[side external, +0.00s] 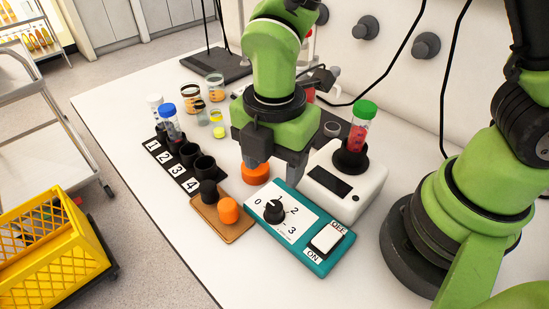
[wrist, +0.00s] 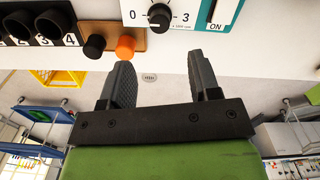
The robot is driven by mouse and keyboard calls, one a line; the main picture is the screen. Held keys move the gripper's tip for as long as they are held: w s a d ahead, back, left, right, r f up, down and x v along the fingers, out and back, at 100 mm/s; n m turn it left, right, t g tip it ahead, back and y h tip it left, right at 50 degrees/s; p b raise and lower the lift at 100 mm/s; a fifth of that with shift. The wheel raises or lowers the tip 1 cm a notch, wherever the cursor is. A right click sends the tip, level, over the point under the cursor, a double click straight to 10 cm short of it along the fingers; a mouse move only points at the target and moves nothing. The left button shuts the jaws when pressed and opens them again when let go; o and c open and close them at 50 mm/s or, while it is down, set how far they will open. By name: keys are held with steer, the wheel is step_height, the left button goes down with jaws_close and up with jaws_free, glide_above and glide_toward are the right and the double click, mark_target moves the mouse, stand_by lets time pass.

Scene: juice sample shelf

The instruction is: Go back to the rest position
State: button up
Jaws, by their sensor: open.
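My gripper (side external: 272,164) hangs above the bench, behind the teal control box (side external: 318,266) in the side external view. In the wrist view my gripper (wrist: 160,78) has its two dark fingers spread wide with nothing between them. A tube with a green cap and red contents (side external: 357,135) stands upright in the black cup of the white device (side external: 366,190), to the right of my gripper. The black rack (side external: 178,172) numbered 1 to 4 holds a blue-capped tube (side external: 171,120) and a white-capped one (side external: 156,105) at its far end.
The control box has a black dial (side external: 273,211) and a white switch (side external: 327,237). A brown tray (side external: 236,228) holds black and orange knobs. An orange round piece (side external: 255,173) is partly hidden by my gripper. Glass beakers (side external: 192,97) stand behind the rack. The bench's front left is clear.

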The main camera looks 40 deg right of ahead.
steer(key=d+r+m+t+y, duration=0.25)
steer(key=d+r+m, duration=0.35)
steer(key=r+m, duration=0.45)
steer(key=s+d+r+m+t, duration=0.4)
steer(key=s+d+r+m, duration=0.2)
steer(key=m, duration=0.8)
steer(key=s+r, duration=0.1)
steer(key=s, duration=0.1)
steer(key=shift+s+r+t, duration=0.3)
steer(key=shift+s+t, duration=0.05)
